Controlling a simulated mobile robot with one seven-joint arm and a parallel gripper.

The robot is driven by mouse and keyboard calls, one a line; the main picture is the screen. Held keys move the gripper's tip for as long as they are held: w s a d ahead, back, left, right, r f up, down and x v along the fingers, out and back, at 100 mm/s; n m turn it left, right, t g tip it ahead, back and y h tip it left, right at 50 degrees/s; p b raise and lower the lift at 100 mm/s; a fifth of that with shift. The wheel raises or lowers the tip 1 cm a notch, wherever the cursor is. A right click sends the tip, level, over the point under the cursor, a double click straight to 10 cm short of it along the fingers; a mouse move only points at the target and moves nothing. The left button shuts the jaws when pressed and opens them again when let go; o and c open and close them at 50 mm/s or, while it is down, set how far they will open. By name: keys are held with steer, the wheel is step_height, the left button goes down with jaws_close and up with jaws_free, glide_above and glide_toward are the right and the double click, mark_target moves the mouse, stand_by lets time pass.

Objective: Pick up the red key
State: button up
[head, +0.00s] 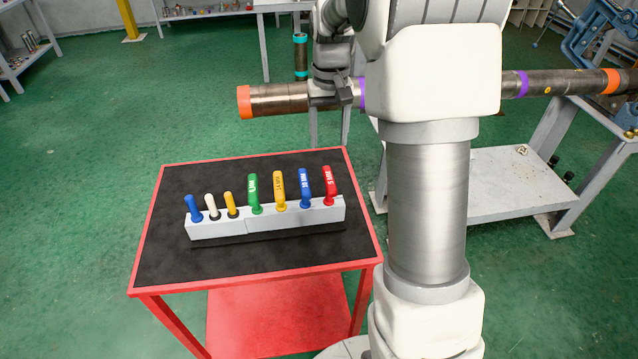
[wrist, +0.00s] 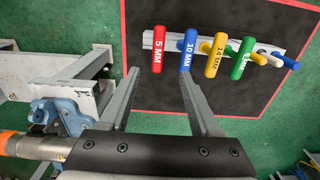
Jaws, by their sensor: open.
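The red key (head: 328,182) stands upright at the right end of a light grey holder (head: 225,229) on the table. In the wrist view the red key (wrist: 158,48) is marked "5 MM" and is leftmost in the row. My gripper (wrist: 159,74) is open and empty, its two fingers spread apart. In the wrist view its fingertips appear just below the red and blue keys, with the red key nearer the left finger. My gripper is above the table, apart from the keys.
The blue key (head: 304,186) stands beside the red one, then yellow (head: 279,188), green (head: 253,190) and several smaller keys. The red-edged table (head: 160,268) has bare black mat around the holder. A horizontal pipe (head: 280,98) lies beyond the table, near my arm.

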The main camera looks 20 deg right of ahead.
mark_target(329, 191)
step_height(329, 191, down, 17)
steer(key=shift+d+f+b, duration=0.15)
steer(key=shift+b, duration=0.5)
jaws_close()
